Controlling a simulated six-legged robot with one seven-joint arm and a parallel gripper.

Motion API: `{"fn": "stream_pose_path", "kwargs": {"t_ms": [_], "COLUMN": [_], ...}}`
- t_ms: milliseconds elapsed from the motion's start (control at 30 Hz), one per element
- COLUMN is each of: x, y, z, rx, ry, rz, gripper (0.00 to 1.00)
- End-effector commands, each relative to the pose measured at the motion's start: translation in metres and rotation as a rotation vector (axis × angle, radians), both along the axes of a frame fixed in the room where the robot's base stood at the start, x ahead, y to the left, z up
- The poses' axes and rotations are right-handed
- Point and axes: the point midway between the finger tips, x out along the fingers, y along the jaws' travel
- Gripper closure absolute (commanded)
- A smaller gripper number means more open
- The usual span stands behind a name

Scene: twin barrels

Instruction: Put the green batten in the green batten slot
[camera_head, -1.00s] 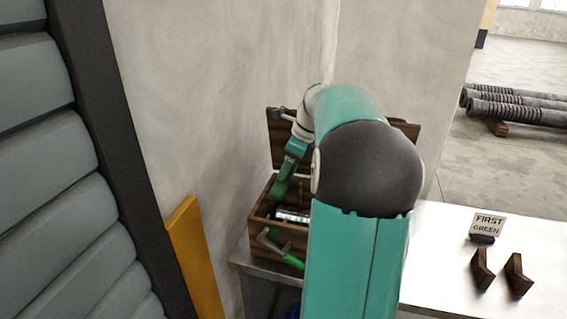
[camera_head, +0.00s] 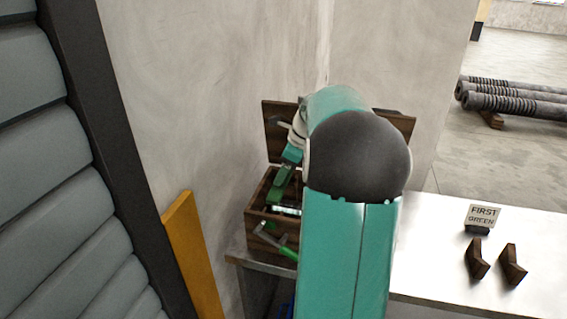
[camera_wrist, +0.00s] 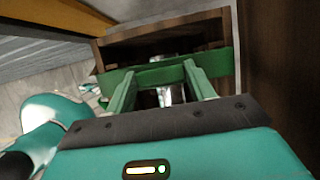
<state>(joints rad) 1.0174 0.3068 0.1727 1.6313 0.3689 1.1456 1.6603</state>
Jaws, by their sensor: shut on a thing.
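The green batten (camera_wrist: 215,63) lies crosswise at my fingertips in the wrist view, above the open wooden box (camera_wrist: 240,50). My gripper (camera_wrist: 160,75) is shut on it. In the head view my gripper (camera_head: 279,186) points down into the box (camera_head: 262,222), and the batten there is hard to tell from my green fingers. Two dark wooden angled blocks (camera_head: 478,262) (camera_head: 513,265) stand apart on the bench, near a small sign (camera_head: 483,216) reading "FIRST GREEN". I cannot tell whether they form the green batten slot.
The metal bench (camera_head: 430,260) is clear around the blocks. The box's raised lid (camera_head: 279,125) stands behind my arm, near the wall. An orange board (camera_head: 190,250) leans at the left. Pipes (camera_head: 510,105) lie on the floor.

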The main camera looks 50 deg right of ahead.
Motion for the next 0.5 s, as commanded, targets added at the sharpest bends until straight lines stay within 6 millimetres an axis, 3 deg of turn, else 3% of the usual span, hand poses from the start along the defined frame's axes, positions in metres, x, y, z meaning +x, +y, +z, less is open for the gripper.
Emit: {"fn": "stream_pose_path", "kwargs": {"t_ms": [200,500], "x": [0.001,0.001], "y": [0.0,0.0], "z": [-0.015,-0.018], "rx": [0.001,0.0], "ry": [0.0,0.0], "rz": [0.0,0.0], "gripper": [0.69,0.69]}}
